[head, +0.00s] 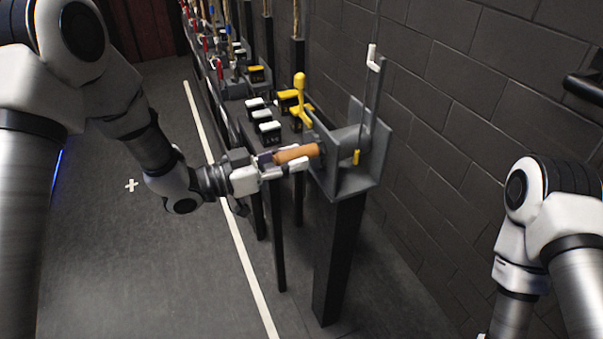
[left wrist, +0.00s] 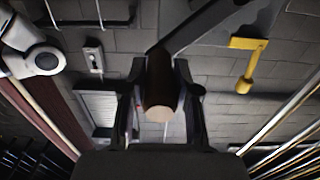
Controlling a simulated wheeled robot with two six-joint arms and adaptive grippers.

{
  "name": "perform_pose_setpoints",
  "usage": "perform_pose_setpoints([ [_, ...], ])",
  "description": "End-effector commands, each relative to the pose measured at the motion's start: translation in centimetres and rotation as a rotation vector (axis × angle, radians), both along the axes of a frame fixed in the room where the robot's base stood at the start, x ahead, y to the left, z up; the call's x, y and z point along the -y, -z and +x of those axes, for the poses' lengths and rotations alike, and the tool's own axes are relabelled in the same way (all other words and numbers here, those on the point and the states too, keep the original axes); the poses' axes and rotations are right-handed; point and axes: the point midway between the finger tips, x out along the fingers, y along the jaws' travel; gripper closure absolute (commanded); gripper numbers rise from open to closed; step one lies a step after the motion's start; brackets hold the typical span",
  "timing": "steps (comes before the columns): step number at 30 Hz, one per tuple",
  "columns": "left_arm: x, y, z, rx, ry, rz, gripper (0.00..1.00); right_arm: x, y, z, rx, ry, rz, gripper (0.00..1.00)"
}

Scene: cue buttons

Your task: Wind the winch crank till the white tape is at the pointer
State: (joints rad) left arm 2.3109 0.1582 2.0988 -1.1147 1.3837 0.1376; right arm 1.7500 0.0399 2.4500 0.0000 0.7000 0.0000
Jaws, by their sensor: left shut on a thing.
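The grey winch (head: 378,172) stands on a dark post at the centre right. Its crank has a brown wooden handle (head: 297,153), pointing toward the left. My left gripper (head: 290,160) is shut on this handle. In the left wrist view the handle (left wrist: 162,85) sits between the two fingers (left wrist: 166,105), its pale end facing the camera. The white tape (head: 374,60) is on the thin line above the winch. My right gripper is out of view.
A yellow lever (head: 300,88) and several black boxes with white or yellow tops stand behind the winch. More levers and ropes line the row beyond. A dark brick wall (head: 480,120) is close on the right. The floor on the left is clear.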

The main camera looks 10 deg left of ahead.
Motion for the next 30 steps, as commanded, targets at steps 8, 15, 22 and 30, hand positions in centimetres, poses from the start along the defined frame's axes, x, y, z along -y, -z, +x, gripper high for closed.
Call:
perform_pose_setpoints([
  [8, 1.0, 1.2, -1.3, 0.003, 0.009, 0.002, 1.00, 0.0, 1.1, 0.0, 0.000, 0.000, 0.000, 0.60],
  [15, 1.2, 1.9, -1.6, 0.003, 0.011, 0.002, 1.00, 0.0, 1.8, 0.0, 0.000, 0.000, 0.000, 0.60],
  [22, 1.5, 2.1, -1.9, 0.003, 0.010, 0.002, 0.38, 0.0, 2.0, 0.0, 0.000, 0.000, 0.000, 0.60],
  [30, 1.2, 2.1, -1.8, 0.001, 0.004, 0.001, 0.38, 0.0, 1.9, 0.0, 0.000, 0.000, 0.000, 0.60],
])
